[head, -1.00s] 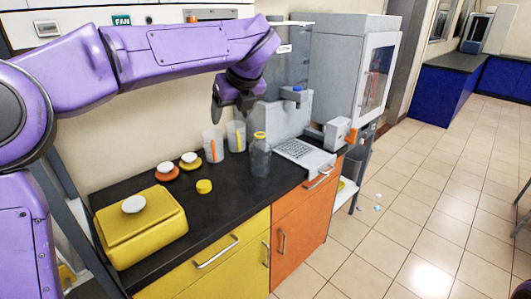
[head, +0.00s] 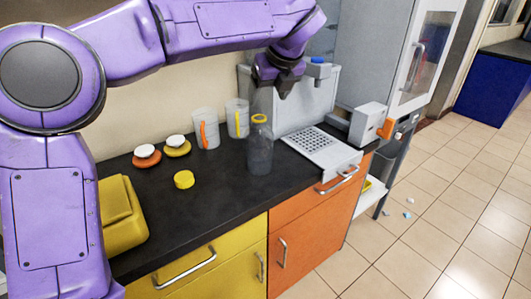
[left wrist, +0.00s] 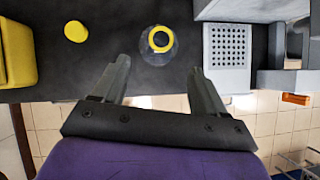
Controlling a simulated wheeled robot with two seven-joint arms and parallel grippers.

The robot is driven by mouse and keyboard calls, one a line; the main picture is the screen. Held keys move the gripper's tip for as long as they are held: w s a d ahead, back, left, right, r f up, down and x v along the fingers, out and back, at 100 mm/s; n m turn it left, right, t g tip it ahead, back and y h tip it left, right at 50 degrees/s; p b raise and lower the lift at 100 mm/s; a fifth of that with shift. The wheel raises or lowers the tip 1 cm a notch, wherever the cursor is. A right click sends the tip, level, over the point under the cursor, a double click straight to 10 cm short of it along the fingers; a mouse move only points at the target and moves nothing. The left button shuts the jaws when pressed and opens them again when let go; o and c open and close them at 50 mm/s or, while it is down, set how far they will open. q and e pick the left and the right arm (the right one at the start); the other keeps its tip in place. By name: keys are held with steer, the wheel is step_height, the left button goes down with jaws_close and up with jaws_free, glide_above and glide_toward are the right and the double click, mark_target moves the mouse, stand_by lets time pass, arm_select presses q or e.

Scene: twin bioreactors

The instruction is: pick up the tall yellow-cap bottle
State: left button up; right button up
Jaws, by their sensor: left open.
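The tall yellow-cap bottle (head: 260,148) is dark and clear, and stands upright on the black counter (head: 215,195). Its yellow cap, a ring from above, shows in the left wrist view (left wrist: 160,39), ahead of the fingertips and roughly between their lines. My left gripper (head: 280,88) is open and empty, above and slightly right of the bottle in the head view. In the left wrist view its two fingers (left wrist: 160,65) are spread apart, and they do not hold the bottle. My right gripper is in neither view.
A low yellow cap-like disc (head: 184,179) lies left of the bottle. Two jugs (head: 206,128) stand behind it. Right of it is a grey machine with a perforated tray (head: 318,143). A yellow box (head: 122,215) is at the left.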

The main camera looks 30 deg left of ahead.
mark_target(260, 118)
arm_select(q)
steer(key=p+x, duration=0.1)
steer(key=x, duration=1)
steer(key=shift+w+r, duration=0.1)
steer(key=shift+r, duration=0.1)
jaws_close()
